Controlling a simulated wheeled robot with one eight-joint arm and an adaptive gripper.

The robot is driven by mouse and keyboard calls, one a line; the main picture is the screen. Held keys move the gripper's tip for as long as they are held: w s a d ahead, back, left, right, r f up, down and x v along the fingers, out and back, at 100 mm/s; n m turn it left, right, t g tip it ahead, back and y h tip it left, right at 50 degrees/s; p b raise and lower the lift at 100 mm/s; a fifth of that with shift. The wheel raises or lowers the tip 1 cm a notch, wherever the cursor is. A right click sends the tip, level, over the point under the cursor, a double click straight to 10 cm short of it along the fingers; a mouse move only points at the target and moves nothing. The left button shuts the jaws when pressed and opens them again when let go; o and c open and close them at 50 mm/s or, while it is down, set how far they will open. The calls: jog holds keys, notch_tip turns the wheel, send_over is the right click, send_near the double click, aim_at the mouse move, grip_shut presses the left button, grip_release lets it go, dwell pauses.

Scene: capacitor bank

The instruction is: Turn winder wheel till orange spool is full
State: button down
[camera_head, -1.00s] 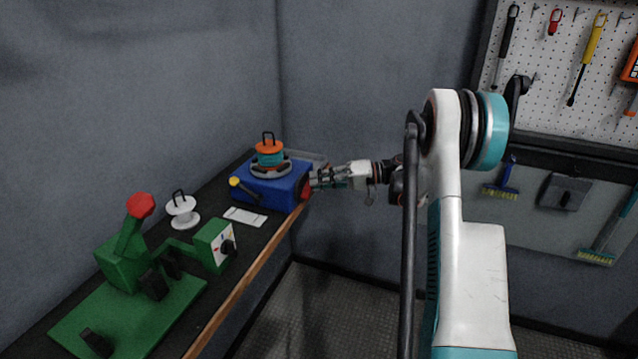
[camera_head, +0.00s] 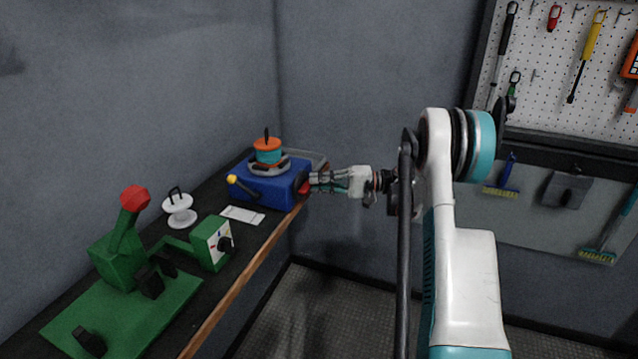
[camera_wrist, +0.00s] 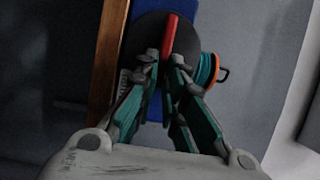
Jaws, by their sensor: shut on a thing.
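The blue winder (camera_head: 265,187) stands at the far end of the bench. The orange spool (camera_head: 267,146) sits upright on top of it, with teal winding around its middle; it also shows at the right in the wrist view (camera_wrist: 206,68). The dark winder wheel (camera_wrist: 150,32) is on the winder's side facing my arm, with a red bar (camera_wrist: 170,36) across it. My gripper (camera_head: 311,183) reaches the wheel from the right. In the wrist view its fingertips (camera_wrist: 165,60) are closed on the red bar. The wheel is partly hidden by the fingers.
A white empty spool (camera_head: 179,210) stands on the bench. A green press (camera_head: 122,265) with a red knob and a green control box (camera_head: 213,243) are nearer. A white card (camera_head: 243,215) lies before the winder. The wooden bench edge (camera_head: 240,279) runs below my arm.

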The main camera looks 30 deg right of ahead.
jog(key=c, duration=1.7)
grip_release()
jog(key=v, duration=1.2)
